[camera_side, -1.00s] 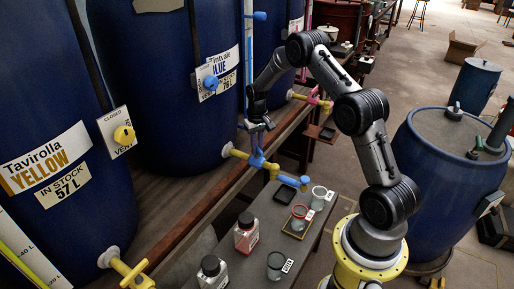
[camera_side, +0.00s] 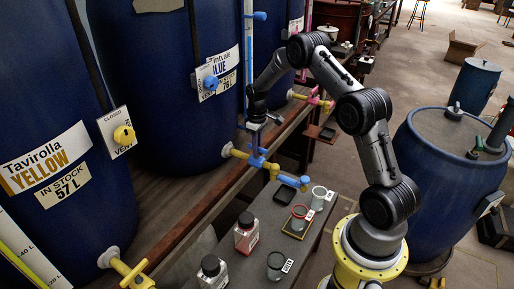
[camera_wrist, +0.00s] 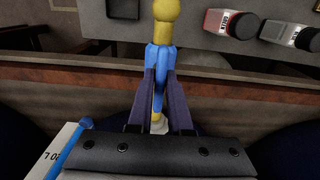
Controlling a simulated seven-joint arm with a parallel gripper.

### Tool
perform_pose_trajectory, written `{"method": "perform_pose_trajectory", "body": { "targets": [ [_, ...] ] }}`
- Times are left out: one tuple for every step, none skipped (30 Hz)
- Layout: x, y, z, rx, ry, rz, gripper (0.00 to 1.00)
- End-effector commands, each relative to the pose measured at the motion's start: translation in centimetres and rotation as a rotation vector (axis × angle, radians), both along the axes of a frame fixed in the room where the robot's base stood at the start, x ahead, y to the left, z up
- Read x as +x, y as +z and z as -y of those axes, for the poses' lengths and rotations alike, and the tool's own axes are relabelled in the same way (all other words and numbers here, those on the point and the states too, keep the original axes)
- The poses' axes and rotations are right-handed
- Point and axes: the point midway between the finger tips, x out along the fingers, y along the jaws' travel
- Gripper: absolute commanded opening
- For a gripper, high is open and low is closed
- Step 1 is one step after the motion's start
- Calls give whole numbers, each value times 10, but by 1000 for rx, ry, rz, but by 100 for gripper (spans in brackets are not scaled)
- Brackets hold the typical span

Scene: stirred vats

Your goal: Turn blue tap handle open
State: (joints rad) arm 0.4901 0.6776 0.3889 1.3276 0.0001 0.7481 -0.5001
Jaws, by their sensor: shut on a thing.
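The blue tap (camera_side: 257,161) sits on a yellow pipe (camera_side: 236,153) at the foot of the blue vat (camera_side: 150,110). My gripper (camera_side: 256,145) points down onto it from above. In the wrist view, its two dark purple fingers (camera_wrist: 160,80) stand on either side of the blue tap handle (camera_wrist: 158,54), shut on it. The yellow pipe end (camera_wrist: 166,10) shows beyond the handle. The fingers hide part of the handle, and its exact angle is hard to tell in the side view.
A wooden rail (camera_side: 195,222) runs along the vats.

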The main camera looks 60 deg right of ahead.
Motion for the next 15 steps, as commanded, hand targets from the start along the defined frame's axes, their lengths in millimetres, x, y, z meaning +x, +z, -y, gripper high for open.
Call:
{"method": "perform_pose_trajectory", "body": {
  "targets": [
    [1, 2, 1, -2, 4, 3, 0],
    [1, 2, 1, -2, 6, 3, 0],
    [1, 2, 1, -2, 7, 3, 0],
    [1, 2, 1, -2, 7, 3, 0],
    [1, 2, 1, -2, 8, 3, 0],
    [1, 2, 1, -2, 7, 3, 0],
    [1, 2, 1, -2, 7, 3, 0],
    [1, 2, 1, -2, 7, 3, 0],
    [1, 2, 1, -2, 7, 3, 0],
    [1, 2, 1, -2, 7, 3, 0],
    [1, 2, 1, -2, 7, 4, 0],
    [1, 2, 1, -2, 7, 4, 0],
    [1, 2, 1, -2, 6, 4, 23],
    [1, 2, 1, -2, 6, 4, 28],
    [1, 2, 0, -2, 6, 3, 35]
  ]
}}
